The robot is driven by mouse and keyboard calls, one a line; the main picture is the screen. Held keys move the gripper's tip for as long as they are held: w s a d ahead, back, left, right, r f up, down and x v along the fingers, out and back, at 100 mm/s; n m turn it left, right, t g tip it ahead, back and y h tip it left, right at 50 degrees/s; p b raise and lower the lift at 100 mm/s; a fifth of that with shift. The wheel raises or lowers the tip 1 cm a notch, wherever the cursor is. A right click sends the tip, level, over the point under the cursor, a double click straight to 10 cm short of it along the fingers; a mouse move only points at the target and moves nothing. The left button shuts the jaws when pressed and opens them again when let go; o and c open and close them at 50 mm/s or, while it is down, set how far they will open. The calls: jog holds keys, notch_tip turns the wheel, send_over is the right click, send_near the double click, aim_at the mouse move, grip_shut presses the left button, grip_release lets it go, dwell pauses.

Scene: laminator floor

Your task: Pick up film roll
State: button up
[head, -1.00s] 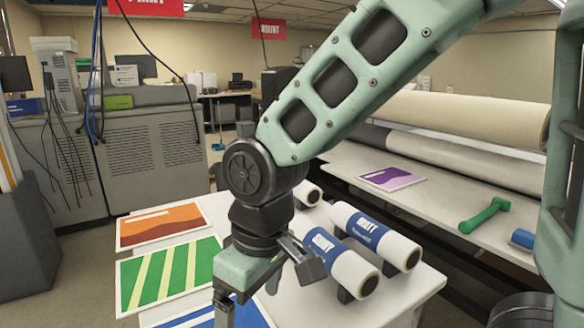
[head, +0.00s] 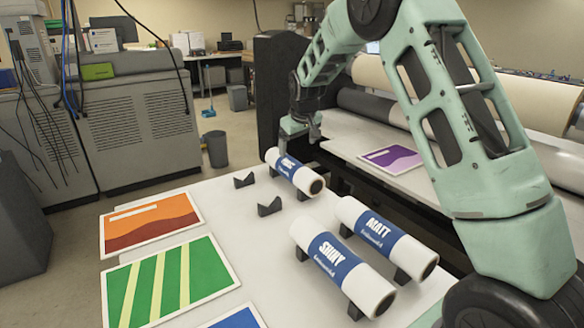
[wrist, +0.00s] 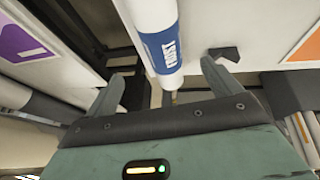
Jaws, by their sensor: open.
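Three white film rolls with blue labels lie on black cradles on the white table (head: 225,235). The SHINY roll (head: 322,243) and the MATT roll (head: 405,250) are at the near right. A third roll (head: 312,182) lies farther back; its label is too small to read surely. My gripper (head: 301,137) is at the table's far edge, just beyond the third roll. In the wrist view, my gripper (wrist: 165,82) is open and empty, and a roll (wrist: 152,14) runs from the top edge to an end between the spread fingers. I cannot tell whether they touch it.
Two empty black cradles (head: 269,207) stand left of the third roll. An orange print (head: 150,222) and a green striped print (head: 170,280) lie at the table's left. A purple print (head: 392,160) lies on the laminator bed behind. A grey bin (head: 217,149) stands on the floor.

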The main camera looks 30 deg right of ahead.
aim_at(295, 163)
jog(key=p+x, duration=0.2)
jog(key=x, duration=0.6)
jog(key=shift+w+f, duration=0.15)
jog(key=shift+f, duration=0.15)
jog(key=shift+p+x, duration=1.5)
jog(key=shift+x, duration=1.05)
jog(key=shift+w+a, duration=0.1)
jog(key=shift+a, duration=0.1)
jog(key=c, duration=1.4)
